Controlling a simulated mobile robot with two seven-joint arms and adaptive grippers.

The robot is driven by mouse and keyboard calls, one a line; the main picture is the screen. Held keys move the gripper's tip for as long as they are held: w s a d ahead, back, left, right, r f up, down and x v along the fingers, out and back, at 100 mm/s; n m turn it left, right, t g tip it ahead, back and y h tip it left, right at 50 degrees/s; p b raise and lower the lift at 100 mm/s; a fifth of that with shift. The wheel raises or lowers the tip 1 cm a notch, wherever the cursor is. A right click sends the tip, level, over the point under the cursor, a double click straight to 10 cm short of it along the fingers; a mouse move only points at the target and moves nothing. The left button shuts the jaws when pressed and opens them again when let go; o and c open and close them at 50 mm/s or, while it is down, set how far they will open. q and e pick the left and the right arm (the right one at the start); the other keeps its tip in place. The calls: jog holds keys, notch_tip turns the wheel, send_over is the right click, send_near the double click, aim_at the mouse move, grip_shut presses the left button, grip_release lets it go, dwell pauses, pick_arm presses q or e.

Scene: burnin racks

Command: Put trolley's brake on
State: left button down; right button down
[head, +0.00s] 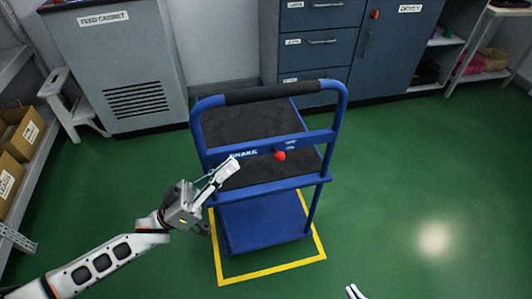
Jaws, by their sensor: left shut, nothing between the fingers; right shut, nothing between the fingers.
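The blue trolley (268,222) stands in the middle of the head view, with a black push handle and dark mats on its upper decks. A red ball knob (280,156) sits on its blue crossbar, just right of a white "BRAKE" label (244,153).
A yellow floor outline (272,274) surrounds the trolley's base. A grey feed cabinet (115,60), a white step stool (68,105) and blue drawers (322,48) stand behind. A shelf with boxes (20,135) lines the left. Green floor at right is clear.

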aim_at(277, 152)
pick_arm(q)
jog(key=shift+d, duration=0.1)
jog(key=x, duration=1)
jog(key=shift+s+d+f+b, duration=0.1)
jog(key=shift+d+f, duration=0.1)
jog(key=shift+f, duration=0.4)
jog(key=shift+s+d+f+b, duration=0.1)
jog(key=shift+d+f+b, duration=0.1)
jog(key=shift+f, duration=0.45)
jog(key=shift+s+d+f+b, duration=0.1)
jog(key=shift+d+f, duration=0.1)
jog(key=shift+f, duration=0.4)
pick_arm(e)
jog(key=shift+a+r, duration=0.1)
jog(key=shift+r, duration=0.05)
